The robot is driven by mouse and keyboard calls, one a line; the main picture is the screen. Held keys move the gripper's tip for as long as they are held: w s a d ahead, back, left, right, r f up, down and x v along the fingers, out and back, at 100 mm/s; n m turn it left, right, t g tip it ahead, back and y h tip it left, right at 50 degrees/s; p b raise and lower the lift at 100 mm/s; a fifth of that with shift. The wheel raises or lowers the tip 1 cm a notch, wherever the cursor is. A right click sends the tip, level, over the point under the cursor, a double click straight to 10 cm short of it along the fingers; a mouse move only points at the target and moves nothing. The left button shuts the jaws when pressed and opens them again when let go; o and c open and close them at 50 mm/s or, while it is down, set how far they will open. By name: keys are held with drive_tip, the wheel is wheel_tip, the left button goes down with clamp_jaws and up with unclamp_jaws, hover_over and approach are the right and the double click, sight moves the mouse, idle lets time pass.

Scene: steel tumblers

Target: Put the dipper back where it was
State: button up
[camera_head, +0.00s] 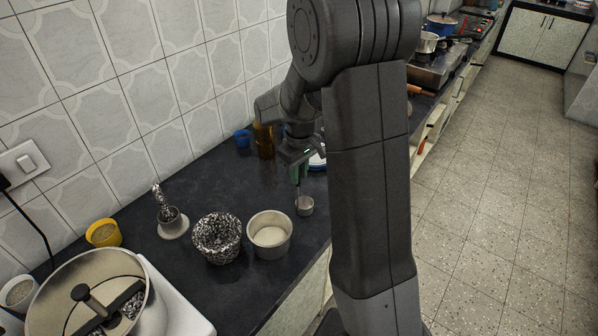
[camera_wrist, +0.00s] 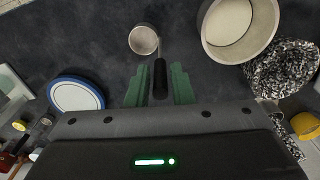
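The dipper (camera_head: 304,206) is a small steel cup with a long upright handle. In the head view it is at the counter's front edge, below my gripper (camera_head: 297,178). In the wrist view, the dipper's cup (camera_wrist: 144,40) lies beyond my gripper (camera_wrist: 158,84), and its black handle (camera_wrist: 159,76) runs between the two green fingers. A narrow dark gap shows on each side of the handle, so the fingers look open around it. I cannot tell for sure whether the cup touches the counter.
A steel bowl (camera_head: 270,234) and a speckled bowl (camera_head: 217,238) stand left of the dipper. A small cup with a speckled piece stands on a saucer (camera_head: 174,232). A blue-rimmed plate (camera_wrist: 76,95) lies nearby.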

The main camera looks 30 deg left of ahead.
drive_tip(key=shift+o, duration=1)
wheel_tip(320, 180, up, 12)
drive_tip(key=shift+r+b, duration=0.2)
drive_tip(key=shift+b, duration=0.1)
drive_tip(key=shift+d+f, duration=0.1)
drive_tip(key=shift+f, duration=0.05)
wheel_tip(320, 180, down, 12)
drive_tip(key=shift+r+p, duration=0.2)
drive_tip(key=shift+p, duration=0.2)
drive_tip(key=shift+r, duration=1.65)
